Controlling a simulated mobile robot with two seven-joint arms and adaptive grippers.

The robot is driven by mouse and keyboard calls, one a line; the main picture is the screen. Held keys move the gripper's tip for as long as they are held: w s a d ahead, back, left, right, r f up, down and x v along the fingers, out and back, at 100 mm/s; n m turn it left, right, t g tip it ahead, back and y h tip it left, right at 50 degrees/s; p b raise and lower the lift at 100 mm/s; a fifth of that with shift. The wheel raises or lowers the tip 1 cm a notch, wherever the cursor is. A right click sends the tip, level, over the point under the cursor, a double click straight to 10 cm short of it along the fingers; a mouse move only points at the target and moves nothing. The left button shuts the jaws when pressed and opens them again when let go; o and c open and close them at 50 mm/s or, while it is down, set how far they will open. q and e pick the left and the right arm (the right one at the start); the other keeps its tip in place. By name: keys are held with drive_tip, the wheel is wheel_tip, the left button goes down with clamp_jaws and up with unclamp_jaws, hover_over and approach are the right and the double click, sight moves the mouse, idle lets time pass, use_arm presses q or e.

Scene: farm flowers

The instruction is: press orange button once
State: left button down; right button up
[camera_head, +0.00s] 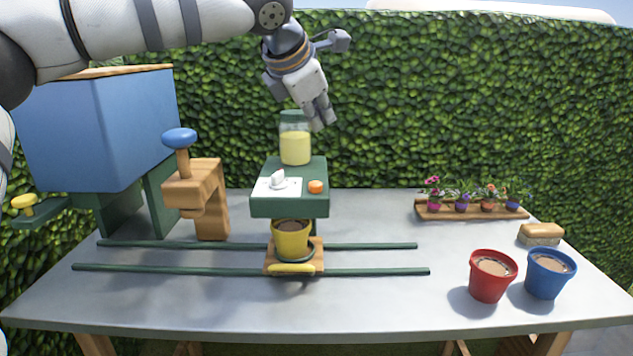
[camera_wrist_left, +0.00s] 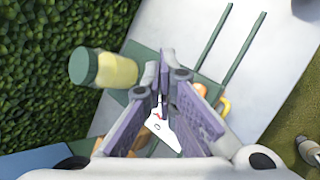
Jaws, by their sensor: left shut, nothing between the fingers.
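The orange button (camera_head: 316,187) sits on top of the green dispenser stand (camera_head: 290,207), right of a white plate with a white knob (camera_head: 278,181). A jar of pale yellow liquid (camera_head: 295,146) stands at the back of the stand. My left gripper (camera_head: 321,124) hangs above and behind the button, fingers shut and pointing down, apart from it.
A yellow pot (camera_head: 291,240) stands on a wooden carriage on green rails (camera_head: 370,271). A wooden stamp with a blue knob (camera_head: 180,140) and a blue box (camera_head: 95,130) are on the left. Red (camera_head: 491,278) and blue (camera_head: 549,274) pots stand at the right.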

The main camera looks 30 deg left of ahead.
sight(319, 183)
use_arm(q)
wheel_tip(319, 183, down, 8)
drive_tip(key=shift+f, duration=0.1)
idle(0.4)
drive_tip(key=shift+f, duration=0.15)
idle(1.1)
drive_tip(key=shift+f, duration=0.3)
drive_tip(key=shift+f, duration=0.65)
idle(0.8)
drive_tip(key=shift+r, duration=1.05)
drive_tip(key=shift+r, duration=2.55)
